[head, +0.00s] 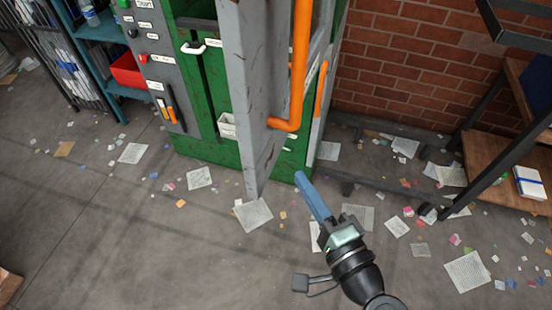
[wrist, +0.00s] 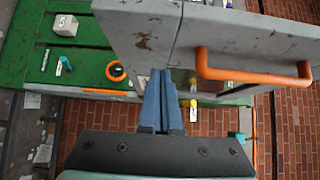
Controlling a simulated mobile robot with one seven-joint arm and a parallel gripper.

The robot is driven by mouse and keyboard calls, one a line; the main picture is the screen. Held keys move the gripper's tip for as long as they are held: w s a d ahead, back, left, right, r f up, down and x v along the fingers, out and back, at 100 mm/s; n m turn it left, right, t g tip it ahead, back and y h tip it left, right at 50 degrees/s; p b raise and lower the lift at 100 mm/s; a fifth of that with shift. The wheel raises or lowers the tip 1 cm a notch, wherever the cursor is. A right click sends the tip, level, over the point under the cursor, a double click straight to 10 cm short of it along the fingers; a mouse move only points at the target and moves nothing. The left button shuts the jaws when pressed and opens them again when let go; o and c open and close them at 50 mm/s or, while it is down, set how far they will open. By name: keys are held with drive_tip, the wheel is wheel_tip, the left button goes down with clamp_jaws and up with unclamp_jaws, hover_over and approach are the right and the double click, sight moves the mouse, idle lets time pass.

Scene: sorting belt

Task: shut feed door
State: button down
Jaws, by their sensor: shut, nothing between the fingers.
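The feed door is a scuffed grey panel (head: 247,100) standing open, swung out from the front of the green machine (head: 205,150). An orange bar handle (head: 301,60) is fixed on its right-hand face. My gripper (head: 300,177) has blue fingers, closed together and empty, just right of the door's lower part and below the handle. In the wrist view the fingertips (wrist: 160,72) overlap the edge of the door (wrist: 150,32), with the handle (wrist: 250,75) to their right. I cannot tell whether they touch the door.
A grey control panel (head: 150,45) and a teal shelf with a red bin (head: 127,70) stand at the left. A wooden-shelved rack (head: 500,170) stands at the right by a brick wall (head: 410,60). Paper scraps litter the otherwise open floor.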

sight(267, 153)
drive_tip(key=w+a+p, duration=0.1)
drive_tip(key=a, duration=0.1)
drive_tip(key=w+a, duration=0.2)
drive_tip(key=shift+w+r+p, duration=0.1)
drive_tip(key=shift+w+p, duration=0.15)
drive_tip(key=shift+p, duration=0.15)
drive_tip(key=shift+w+a, duration=0.15)
drive_tip(key=shift+a, duration=0.25)
drive_tip(key=shift+a, duration=0.1)
